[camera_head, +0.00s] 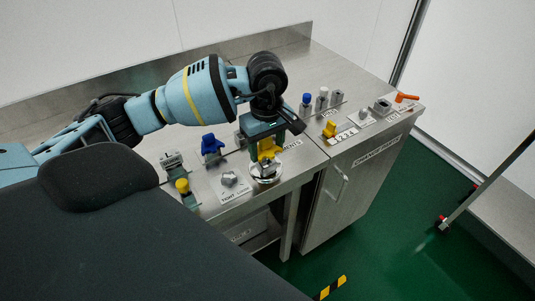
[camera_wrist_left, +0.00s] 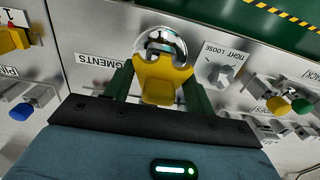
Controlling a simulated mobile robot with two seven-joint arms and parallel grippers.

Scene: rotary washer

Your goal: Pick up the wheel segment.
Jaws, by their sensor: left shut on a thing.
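My left gripper (camera_head: 264,137) points down over the bench and is shut on a yellow forked piece, which looks like the wheel segment (camera_head: 268,149). In the left wrist view, the yellow wheel segment (camera_wrist_left: 159,82) sits between the green fingers of the left gripper (camera_wrist_left: 160,90). Its fork lies close to a shiny round metal holder (camera_wrist_left: 161,42), also seen in the head view (camera_head: 266,173). I cannot tell whether the two touch. My right gripper is not in view.
A blue piece (camera_head: 211,147) and a tight/loose knob (camera_head: 229,180) stand left of the gripper. Blue-topped and grey pins (camera_head: 306,100), a yellow piece (camera_head: 330,128) and an orange handle (camera_head: 406,97) stand to the right. Bare steel bench lies behind.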

